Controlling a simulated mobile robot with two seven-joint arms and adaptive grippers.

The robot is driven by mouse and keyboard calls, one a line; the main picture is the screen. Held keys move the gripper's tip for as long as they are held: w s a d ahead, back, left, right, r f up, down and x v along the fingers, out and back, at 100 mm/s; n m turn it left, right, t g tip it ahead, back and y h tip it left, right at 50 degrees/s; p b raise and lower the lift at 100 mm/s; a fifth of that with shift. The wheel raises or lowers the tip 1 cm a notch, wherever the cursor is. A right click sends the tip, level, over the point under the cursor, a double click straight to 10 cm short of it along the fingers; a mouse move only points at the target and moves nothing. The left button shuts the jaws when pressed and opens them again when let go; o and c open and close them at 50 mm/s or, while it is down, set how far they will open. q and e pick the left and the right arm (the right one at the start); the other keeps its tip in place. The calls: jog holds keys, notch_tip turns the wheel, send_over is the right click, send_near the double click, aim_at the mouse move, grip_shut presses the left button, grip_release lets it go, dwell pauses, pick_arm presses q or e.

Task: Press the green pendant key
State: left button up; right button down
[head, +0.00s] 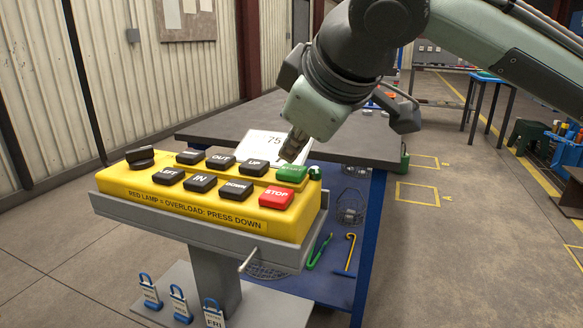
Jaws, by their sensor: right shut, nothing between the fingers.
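The yellow pendant (150,197) sits on a grey stand in the head view, with black keys, a red STOP key (276,198) and a green key (291,171) at its back right. A small round green piece (314,173) stands at the right corner beside that key. My right gripper (292,156) is shut and empty, pointing down with its fingertips at the back edge of the green key. I cannot tell whether they touch it. The gripper hides part of the white sign behind. My left gripper is not in view.
A grey-topped table with blue legs (240,117) stands just behind the pendant, with a white card marked 75 (262,142) between them. Open floor (440,260) lies to the right.

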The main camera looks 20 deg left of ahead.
aim_at(294, 171)
jog(key=shift+f, duration=0.2)
jog(key=shift+f, duration=0.55)
dwell(0.6)
jog(key=shift+r, duration=0.15)
jog(key=shift+r+p, duration=0.8)
jog(key=shift+p, duration=0.05)
notch_tip(294, 171, up, 3)
jog(key=p, duration=0.2)
jog(key=shift+f+p, duration=0.15)
jog(key=shift+p, duration=0.15)
jog(key=shift+r, duration=1.15)
